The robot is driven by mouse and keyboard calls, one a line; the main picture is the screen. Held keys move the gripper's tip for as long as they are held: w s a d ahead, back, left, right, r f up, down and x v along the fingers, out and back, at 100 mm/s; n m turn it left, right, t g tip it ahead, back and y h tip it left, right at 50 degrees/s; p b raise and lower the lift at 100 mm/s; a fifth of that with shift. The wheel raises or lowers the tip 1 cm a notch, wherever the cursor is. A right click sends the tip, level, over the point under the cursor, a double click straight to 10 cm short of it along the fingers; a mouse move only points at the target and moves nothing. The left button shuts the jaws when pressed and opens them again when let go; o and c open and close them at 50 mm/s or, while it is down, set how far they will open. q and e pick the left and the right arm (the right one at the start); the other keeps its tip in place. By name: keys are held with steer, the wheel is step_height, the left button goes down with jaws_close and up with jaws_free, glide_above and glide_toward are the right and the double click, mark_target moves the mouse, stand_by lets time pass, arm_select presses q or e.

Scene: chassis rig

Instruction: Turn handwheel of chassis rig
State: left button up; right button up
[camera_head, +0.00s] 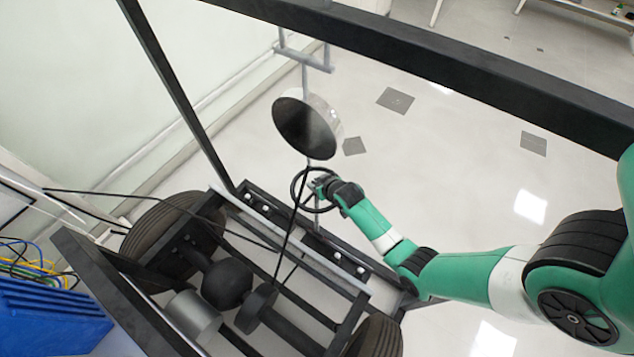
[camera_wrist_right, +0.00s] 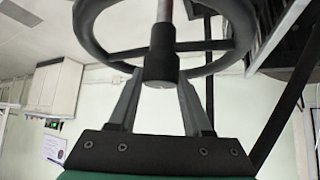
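My right gripper (camera_head: 318,184) is at the wheel, reaching in from the right. In the wrist view my right gripper (camera_wrist_right: 160,82) has its two fingers apart, one on each side of the hub. I cannot tell whether they touch it. My left gripper is not in view.
The chassis rig has black frame rails (camera_head: 340,262), a tyre (camera_head: 170,232) and an axle with a round housing (camera_head: 226,284). A round metal disc (camera_head: 305,125) on a rod stands beyond the wheel. Blue crates (camera_head: 50,318) are at lower left. Open floor lies to the right.

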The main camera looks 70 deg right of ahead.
jaws_close()
stand_by(1.0)
